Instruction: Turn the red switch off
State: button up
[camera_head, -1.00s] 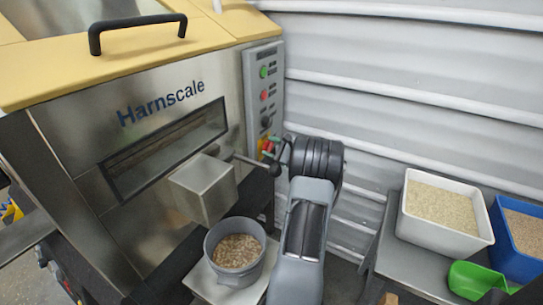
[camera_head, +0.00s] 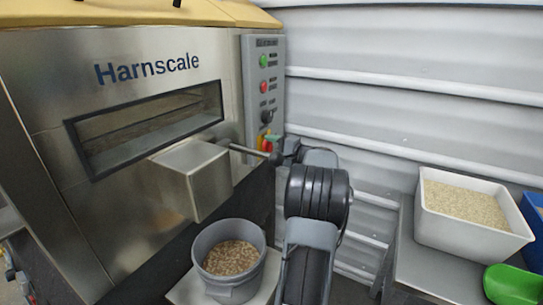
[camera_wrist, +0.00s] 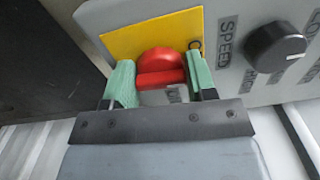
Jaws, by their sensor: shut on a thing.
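The red switch (camera_wrist: 160,62) is a round knob with a raised bar, set on a yellow plate (camera_wrist: 122,40) on the grey control panel. In the wrist view its bar lies level across the picture, between the two green fingers of my gripper (camera_wrist: 161,82). The gripper is shut on the switch, one finger on each side. In the head view, my gripper (camera_head: 269,142) is at the low end of the panel (camera_head: 249,95), where the switch is mostly hidden by the fingers. The label "OFF" cannot be made out.
A black speed knob (camera_wrist: 276,48) sits beside the switch; green (camera_head: 263,60) and red (camera_head: 263,87) buttons are higher up. A steel chute box (camera_head: 195,175) and a grey bucket of pellets (camera_head: 228,285) are left of my arm. A white bin (camera_head: 450,235) stands right.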

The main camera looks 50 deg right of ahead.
jog(key=shift+n+b, duration=0.6)
jog(key=shift+n, duration=0.1)
jog(key=o, duration=0.9)
jog(key=p+v, duration=0.3)
jog(key=v, duration=1)
jog(key=shift+s+p, duration=0.4)
